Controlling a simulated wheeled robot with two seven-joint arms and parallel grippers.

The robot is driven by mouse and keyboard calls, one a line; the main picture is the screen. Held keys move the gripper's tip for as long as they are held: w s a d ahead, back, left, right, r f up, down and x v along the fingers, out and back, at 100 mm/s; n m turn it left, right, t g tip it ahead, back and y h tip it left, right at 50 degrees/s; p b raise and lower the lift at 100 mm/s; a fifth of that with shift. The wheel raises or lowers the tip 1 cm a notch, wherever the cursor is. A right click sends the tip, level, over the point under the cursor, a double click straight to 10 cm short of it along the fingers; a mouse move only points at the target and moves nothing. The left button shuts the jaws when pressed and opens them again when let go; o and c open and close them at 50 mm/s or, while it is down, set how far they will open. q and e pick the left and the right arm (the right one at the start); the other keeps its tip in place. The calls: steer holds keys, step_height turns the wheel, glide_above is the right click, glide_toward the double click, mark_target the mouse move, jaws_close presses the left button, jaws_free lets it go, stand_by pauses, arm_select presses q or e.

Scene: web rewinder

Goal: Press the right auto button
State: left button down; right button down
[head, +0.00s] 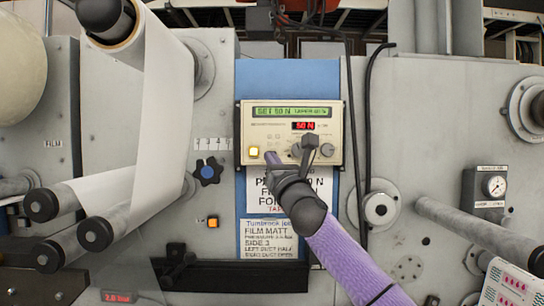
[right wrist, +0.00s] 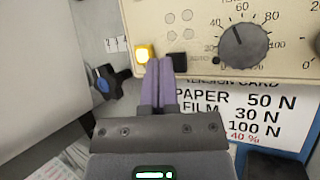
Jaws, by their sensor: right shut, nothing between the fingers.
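The cream control panel (head: 285,113) has a green display reading SET 50 N and a red readout of 50 N. At its lower left is a lit yellow button (head: 253,152), also seen in the right wrist view (right wrist: 143,54). A dark square button (right wrist: 177,62) sits just right of it. My right gripper (head: 271,158) is shut and empty, its purple fingers (right wrist: 158,68) pointing at the panel's lower edge. The fingertips lie between the two buttons in the wrist view, slightly overlapping the dark one. Contact cannot be told. My left gripper is out of view.
A dial knob (right wrist: 243,46) is on the panel right of the buttons. A printed tension card (right wrist: 245,112) hangs below. White web (head: 160,110) and rollers fill the left; a roller (head: 480,233) juts out at right.

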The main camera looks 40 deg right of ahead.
steer(key=shift+w+d, duration=0.15)
steer(key=shift+w, duration=0.05)
steer(key=shift+w+d+p, duration=0.25)
steer(key=shift+p, duration=0.05)
stand_by(0.6)
steer(key=shift+s+a, duration=0.55)
steer(key=shift+s, duration=0.05)
steer(key=s+a, duration=0.2)
steer(key=s+a+b, duration=0.1)
steer(key=s, duration=0.1)
steer(key=shift+s+a, duration=0.3)
steer(key=shift+a, duration=0.1)
